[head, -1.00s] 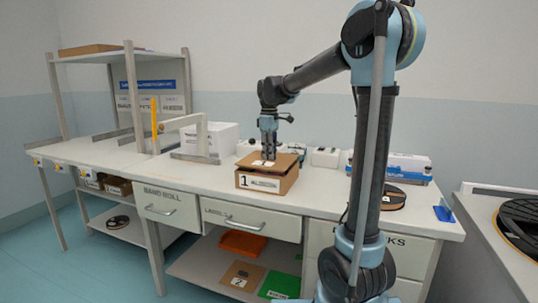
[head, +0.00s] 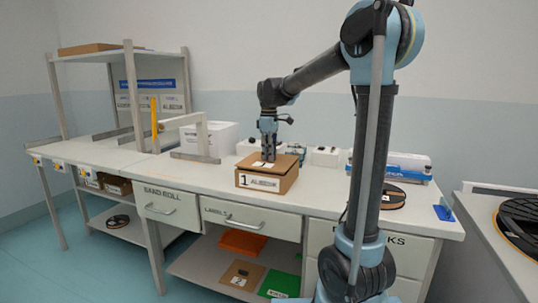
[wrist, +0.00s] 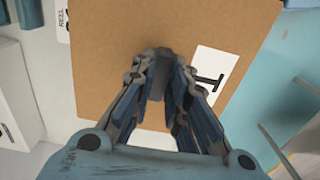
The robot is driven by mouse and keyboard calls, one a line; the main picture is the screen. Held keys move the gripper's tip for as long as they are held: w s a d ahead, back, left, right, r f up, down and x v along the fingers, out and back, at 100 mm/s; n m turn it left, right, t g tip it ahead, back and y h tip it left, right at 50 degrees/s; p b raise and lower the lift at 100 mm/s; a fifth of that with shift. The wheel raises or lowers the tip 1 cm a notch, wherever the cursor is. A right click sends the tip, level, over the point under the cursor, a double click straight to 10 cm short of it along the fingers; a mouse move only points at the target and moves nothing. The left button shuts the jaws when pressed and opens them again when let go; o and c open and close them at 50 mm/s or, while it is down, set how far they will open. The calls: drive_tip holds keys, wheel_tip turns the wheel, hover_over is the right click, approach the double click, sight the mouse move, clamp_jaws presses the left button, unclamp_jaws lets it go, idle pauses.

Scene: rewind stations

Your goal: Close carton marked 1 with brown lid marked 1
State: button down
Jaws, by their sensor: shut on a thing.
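The brown carton marked 1 (head: 262,184) stands on the bench, its white front label toward me. In the wrist view the lid (wrist: 105,60) fills the middle, with a white label bearing a 1 beside my gripper (wrist: 162,75).
A white box (head: 210,138) and a grey frame stand left of the carton. White devices (head: 325,157) stand behind it. A black reel (head: 392,198) lies at the right. A brown lid marked 2 (head: 242,276) and a green lid (head: 280,284) lie on the lower shelf.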

drive_tip(key=shift+f, duration=0.65)
drive_tip(key=c, duration=1.5)
unclamp_jaws()
drive_tip(key=shift+r, duration=0.1)
wheel_tip(320, 180, up, 12)
drive_tip(key=shift+w+f, duration=0.1)
drive_tip(key=shift+f, duration=0.05)
